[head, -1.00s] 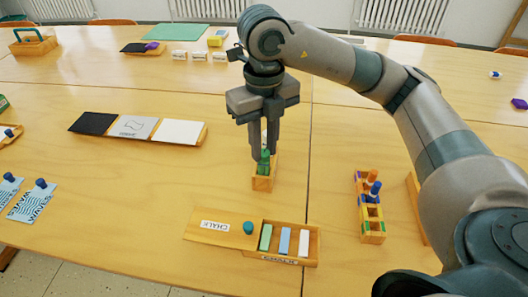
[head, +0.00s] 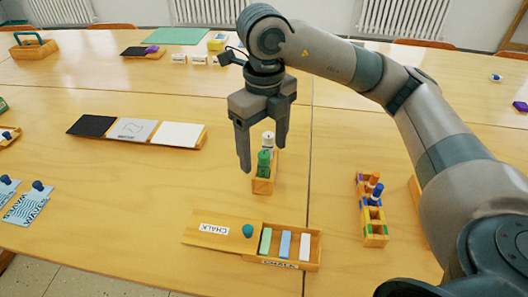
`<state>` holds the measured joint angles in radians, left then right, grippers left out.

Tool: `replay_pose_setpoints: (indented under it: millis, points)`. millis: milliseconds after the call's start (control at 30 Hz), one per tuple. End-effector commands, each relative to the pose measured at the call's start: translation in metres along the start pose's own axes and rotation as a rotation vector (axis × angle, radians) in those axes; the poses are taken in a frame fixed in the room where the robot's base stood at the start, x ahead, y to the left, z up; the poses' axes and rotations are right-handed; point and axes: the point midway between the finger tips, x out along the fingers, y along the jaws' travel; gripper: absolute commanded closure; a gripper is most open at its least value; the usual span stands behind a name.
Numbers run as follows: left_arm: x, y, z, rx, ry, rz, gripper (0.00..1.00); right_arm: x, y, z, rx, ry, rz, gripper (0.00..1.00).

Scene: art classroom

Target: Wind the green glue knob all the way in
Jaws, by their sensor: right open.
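The green glue stick (head: 263,165) stands upright in a small wooden holder (head: 262,187) near the middle of the table. A white glue stick (head: 268,142) stands behind it in the same holder. My right gripper (head: 263,158) points down with its fingers spread wide, one on the left of the green glue and one at its upper right. It appears clear of the green glue. The knob's exact setting is too small to tell. My left gripper is not in view.
In front lies a chalk box (head: 310,261) with its lid (head: 215,233) slid left. A marker rack (head: 373,224) stands at right. A tray of panels (head: 170,146) lies at left, with printed cards (head: 25,210) nearer the left edge. The table between these is clear.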

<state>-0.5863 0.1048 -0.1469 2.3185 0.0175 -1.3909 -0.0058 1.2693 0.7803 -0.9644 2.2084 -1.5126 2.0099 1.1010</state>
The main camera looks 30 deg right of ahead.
Motion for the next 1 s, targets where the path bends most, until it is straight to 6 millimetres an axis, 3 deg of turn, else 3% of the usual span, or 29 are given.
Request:
replay_pose_setpoints:
  millis: [567,1000]
  points:
    - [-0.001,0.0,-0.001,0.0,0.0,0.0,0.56,-0.002,0.0,0.0,0.001,-0.001,0.0,0.3]
    - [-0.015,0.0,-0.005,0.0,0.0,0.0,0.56,-0.023,0.0,0.0,0.001,-0.001,0.0,0.3]
